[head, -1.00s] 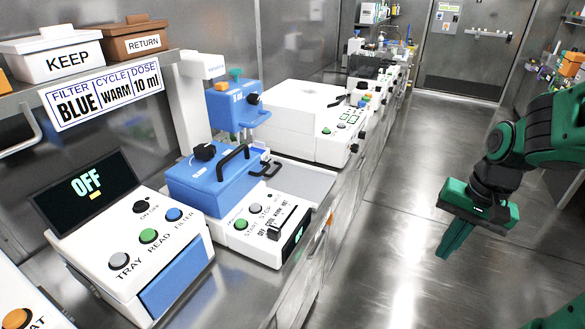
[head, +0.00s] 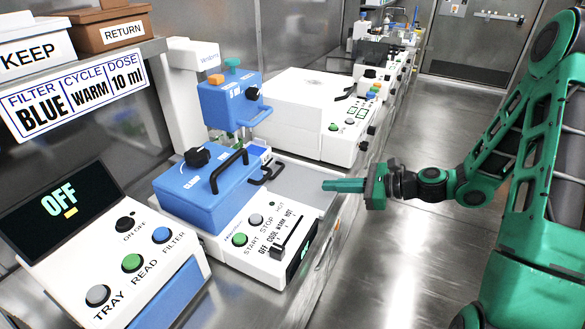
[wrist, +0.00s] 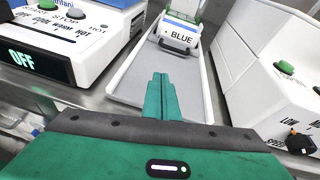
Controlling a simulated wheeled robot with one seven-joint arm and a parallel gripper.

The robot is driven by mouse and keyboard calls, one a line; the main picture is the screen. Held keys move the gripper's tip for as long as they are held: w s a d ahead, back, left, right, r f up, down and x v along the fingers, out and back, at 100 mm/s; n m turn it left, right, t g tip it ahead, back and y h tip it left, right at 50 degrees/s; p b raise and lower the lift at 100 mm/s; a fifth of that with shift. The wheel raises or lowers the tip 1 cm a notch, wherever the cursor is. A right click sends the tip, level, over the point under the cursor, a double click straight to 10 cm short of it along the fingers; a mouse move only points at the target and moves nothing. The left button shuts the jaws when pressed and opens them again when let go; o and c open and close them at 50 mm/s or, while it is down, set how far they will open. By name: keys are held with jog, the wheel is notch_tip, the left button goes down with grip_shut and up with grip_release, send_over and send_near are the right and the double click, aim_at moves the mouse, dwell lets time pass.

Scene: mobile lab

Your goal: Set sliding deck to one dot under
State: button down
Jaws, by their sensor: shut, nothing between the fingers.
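A long flat grey deck (head: 300,180) lies between the blue-lidded machine and the white box machine. I take it for the sliding deck; I can make out no dots on it. In the wrist view the deck (wrist: 200,95) runs away from me, with a white and blue unit labelled BLUE (wrist: 179,36) at its far end. A blue dispenser head (head: 232,100) on a white column stands over that far end in the head view. My gripper (head: 326,185) is shut and empty, its green fingers (wrist: 163,90) pointing inward over the near end of the deck. Contact cannot be told.
The blue-lidded machine (head: 205,190) with black handles stands left of the deck. The white box machine (head: 310,105) stands on its right. A reader with an OFF screen (head: 60,205) is nearer. A sign (head: 80,92) reads BLUE, WARM, 10 ml. The aisle floor (head: 400,270) is clear.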

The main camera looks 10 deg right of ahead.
aim_at(291, 179)
jog(key=w+m, duration=0.1)
jog(key=w+m+t, duration=0.1)
jog(key=shift+w+d+r+t+y, duration=0.1)
jog(key=shift+w+r+t+y, duration=0.2)
jog(key=shift+w+r, duration=0.1)
jog(key=x, duration=1.3)
jog(key=shift+w+a, duration=0.2)
jog(key=shift+a, duration=0.05)
